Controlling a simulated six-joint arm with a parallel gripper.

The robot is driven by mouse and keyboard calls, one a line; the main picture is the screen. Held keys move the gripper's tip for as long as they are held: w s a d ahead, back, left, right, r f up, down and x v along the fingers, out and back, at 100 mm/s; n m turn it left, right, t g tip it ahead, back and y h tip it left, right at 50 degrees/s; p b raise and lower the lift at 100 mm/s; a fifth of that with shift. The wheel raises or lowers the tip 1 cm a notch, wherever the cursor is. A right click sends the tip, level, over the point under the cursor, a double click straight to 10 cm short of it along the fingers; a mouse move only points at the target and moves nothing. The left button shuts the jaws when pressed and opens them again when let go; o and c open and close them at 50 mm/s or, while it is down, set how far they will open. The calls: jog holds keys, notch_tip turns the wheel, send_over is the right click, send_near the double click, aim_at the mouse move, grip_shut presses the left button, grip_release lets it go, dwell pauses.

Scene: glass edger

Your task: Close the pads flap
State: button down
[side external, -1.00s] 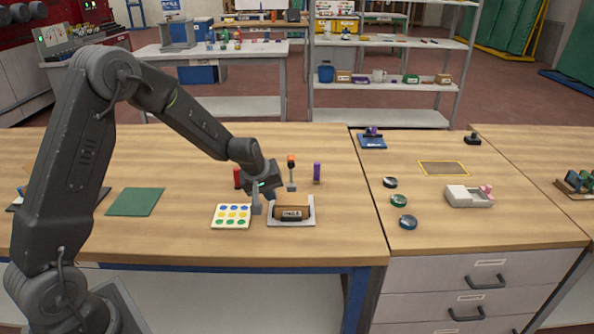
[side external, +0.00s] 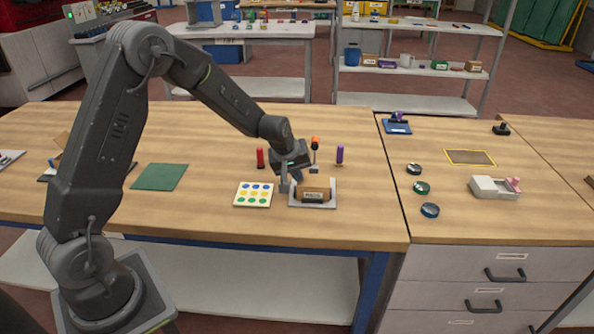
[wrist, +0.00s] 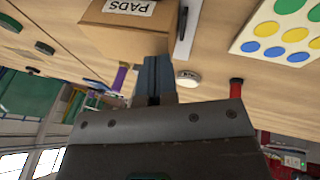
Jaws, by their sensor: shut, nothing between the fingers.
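The brown box labelled PADS (side external: 313,195) sits in a pale tray (side external: 328,202) near the front of the bench. In the wrist view the PADS box (wrist: 115,28) shows upside down at the top, with its label readable. I cannot clearly tell its flap from the box body. My gripper (side external: 291,184) is low beside the box's left end. In the wrist view its fingers (wrist: 157,75) are together and empty, near the box's edge. I cannot tell whether they touch it.
A card with coloured dots (side external: 253,194) lies left of the tray. A red post (side external: 260,158), an orange-topped tool (side external: 315,145) and a purple post (side external: 339,154) stand behind. A green mat (side external: 160,177) lies farther left. Bench is clear right of the tray.

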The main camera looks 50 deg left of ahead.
notch_tip(320, 180, up, 4)
jog(key=shift+w+r, duration=0.15)
jog(key=shift+r, duration=0.05)
jog(key=s+a+r, duration=0.1)
jog(key=s+r, duration=0.5)
jog(key=r, duration=0.2)
jog(key=s+d+r+m, duration=0.2)
jog(key=s+d+m, duration=0.1)
jog(key=s, duration=0.5)
jog(key=s+d+r+m, duration=0.2)
jog(key=s+d+m, duration=0.2)
jog(key=s, duration=0.4)
jog(key=s+d+r+m, duration=0.3)
jog(key=s+d, duration=0.2)
jog(key=s, duration=0.3)
jog(key=shift+m+t+h, duration=0.3)
jog(key=shift+m+t, duration=0.1)
